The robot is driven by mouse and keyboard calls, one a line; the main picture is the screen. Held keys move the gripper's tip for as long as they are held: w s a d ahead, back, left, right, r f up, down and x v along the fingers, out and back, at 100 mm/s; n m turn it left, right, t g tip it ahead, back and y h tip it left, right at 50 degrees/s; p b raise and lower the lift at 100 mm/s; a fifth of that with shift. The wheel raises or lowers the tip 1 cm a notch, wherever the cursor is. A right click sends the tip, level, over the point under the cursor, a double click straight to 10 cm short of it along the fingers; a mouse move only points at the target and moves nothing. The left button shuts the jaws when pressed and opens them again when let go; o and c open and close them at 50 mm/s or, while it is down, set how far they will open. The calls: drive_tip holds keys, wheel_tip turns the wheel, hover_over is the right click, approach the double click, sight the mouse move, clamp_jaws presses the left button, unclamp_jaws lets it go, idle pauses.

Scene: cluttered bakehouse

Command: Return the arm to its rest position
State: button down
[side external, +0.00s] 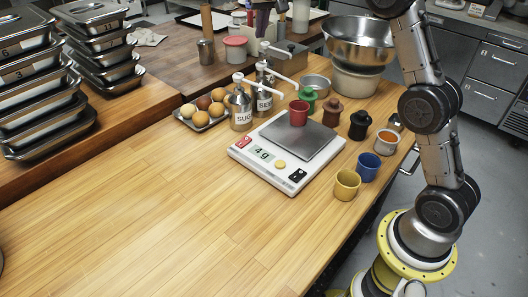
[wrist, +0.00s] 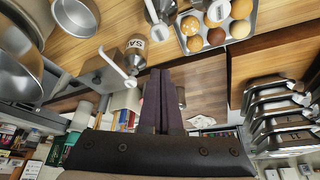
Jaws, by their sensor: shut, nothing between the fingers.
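My gripper (wrist: 160,76) shows in the wrist view, its two dark purple fingers pressed together with nothing between them. A white scale (side external: 266,158) stands on the wooden worktop (side external: 150,200). A red cup (side external: 298,113) rests on its steel plate.
A yellow cup (side external: 346,185), blue cup (side external: 368,167) and black pot (side external: 359,125) stand right of the scale. Steel pans (side external: 30,80) are stacked left. The front worktop is clear.

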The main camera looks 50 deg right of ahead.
drive_tip(key=s+a+r+t, duration=0.2)
drive_tip(key=s+a+r, duration=0.2)
drive_tip(key=s+r, duration=0.4)
drive_tip(key=s+a+r+n, duration=0.1)
drive_tip(key=s+a+r, duration=0.1)
drive_tip(key=s, duration=0.4)
drive_tip(key=s+a+r+n, duration=0.1)
drive_tip(key=s+a+r, duration=0.1)
drive_tip(key=s, duration=0.4)
drive_tip(key=s+a+f+n+y, duration=0.1)
drive_tip(key=s+a+f+n, duration=0.1)
drive_tip(key=s+f, duration=0.7)
drive_tip(key=s+a+f+n+y, duration=0.1)
drive_tip(key=s+a+f+n, duration=0.1)
drive_tip(key=s+f, duration=0.7)
drive_tip(key=s, duration=0.3)
drive_tip(key=shift+a+g, duration=0.3)
drive_tip(key=shift+a, duration=0.1)
